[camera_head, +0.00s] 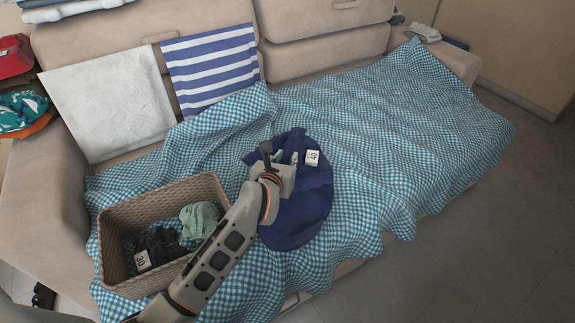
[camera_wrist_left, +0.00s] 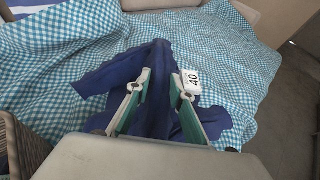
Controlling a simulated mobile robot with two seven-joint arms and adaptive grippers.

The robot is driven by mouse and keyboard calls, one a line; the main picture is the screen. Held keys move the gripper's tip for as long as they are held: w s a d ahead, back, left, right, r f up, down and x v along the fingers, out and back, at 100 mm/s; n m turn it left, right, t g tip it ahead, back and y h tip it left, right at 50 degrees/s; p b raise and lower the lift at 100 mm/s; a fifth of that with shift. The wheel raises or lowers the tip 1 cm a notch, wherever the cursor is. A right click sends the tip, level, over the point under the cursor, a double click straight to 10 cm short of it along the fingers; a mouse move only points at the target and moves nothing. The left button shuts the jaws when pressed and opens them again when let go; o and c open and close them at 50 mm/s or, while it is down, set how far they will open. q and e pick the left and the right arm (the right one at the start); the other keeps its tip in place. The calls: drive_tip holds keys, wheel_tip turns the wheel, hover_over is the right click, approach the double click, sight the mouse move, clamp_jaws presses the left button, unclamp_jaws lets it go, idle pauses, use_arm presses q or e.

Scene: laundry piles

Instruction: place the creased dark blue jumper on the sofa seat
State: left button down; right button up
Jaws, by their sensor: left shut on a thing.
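The creased dark blue jumper (camera_head: 303,208) lies or hangs over the blue checked cloth on the sofa seat, with a white tag marked 40 (camera_head: 312,158) on it. My left gripper (camera_head: 284,157) is over the jumper and shut on it. In the left wrist view the jumper (camera_wrist_left: 155,65) spreads out beyond and between the fingers (camera_wrist_left: 160,98), with the tag (camera_wrist_left: 191,82) beside the right finger. I cannot tell whether the jumper's underside rests fully on the cloth. The sofa seat is covered by the checked cloth (camera_head: 400,130). My right gripper is not in view.
A wicker basket (camera_head: 112,225) with a green garment (camera_head: 200,218), dark clothing and a tag marked 30 stands left of the jumper. A white cushion (camera_head: 108,105) and a striped one (camera_head: 212,70) lean on the backrest. The cloth is clear to the right.

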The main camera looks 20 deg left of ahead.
use_arm(q)
wheel_tip(320, 180, down, 3)
drive_tip(key=shift+r, duration=0.35)
drive_tip(key=shift+f+b, duration=0.2)
drive_tip(key=shift+b, duration=0.1)
drive_tip(key=c, duration=1.8)
unclamp_jaws()
drive_tip(key=shift+f, duration=0.15)
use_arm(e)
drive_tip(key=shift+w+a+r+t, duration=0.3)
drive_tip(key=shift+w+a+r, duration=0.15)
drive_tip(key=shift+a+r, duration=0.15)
